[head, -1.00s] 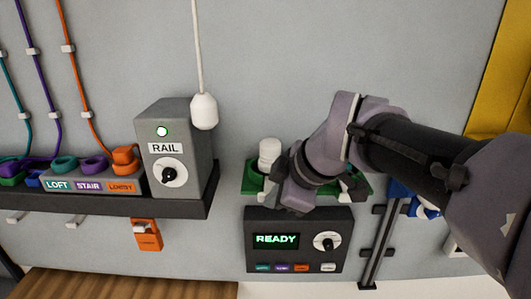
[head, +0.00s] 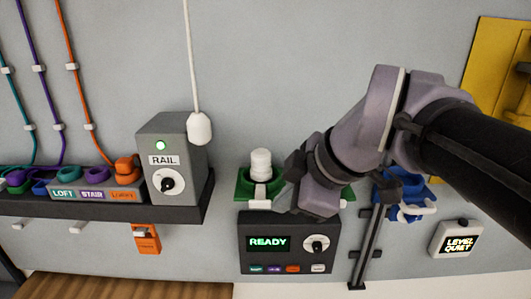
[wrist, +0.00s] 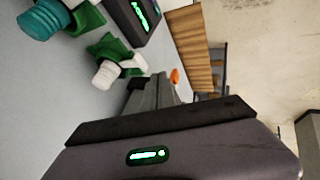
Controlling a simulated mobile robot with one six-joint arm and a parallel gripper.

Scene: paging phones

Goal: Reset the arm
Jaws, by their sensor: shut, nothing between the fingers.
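My gripper (head: 285,196) is at the green holder on the wall in the head view, in front of its middle, and its body hides part of it. In the wrist view my gripper (wrist: 152,92) shows its narrow dark fingers together with nothing between them. A green holder (head: 244,188) carries a white cylinder (head: 261,165) at its left end. Green parts with a white cylinder (wrist: 108,73) also show in the wrist view, left of the fingers. I cannot tell whether the gripper touches the holder.
A black panel (head: 290,228) reading READY is below the gripper. A grey RAIL box (head: 172,140) stands on a dark shelf at left, with a white pull (head: 199,128) hanging beside it.

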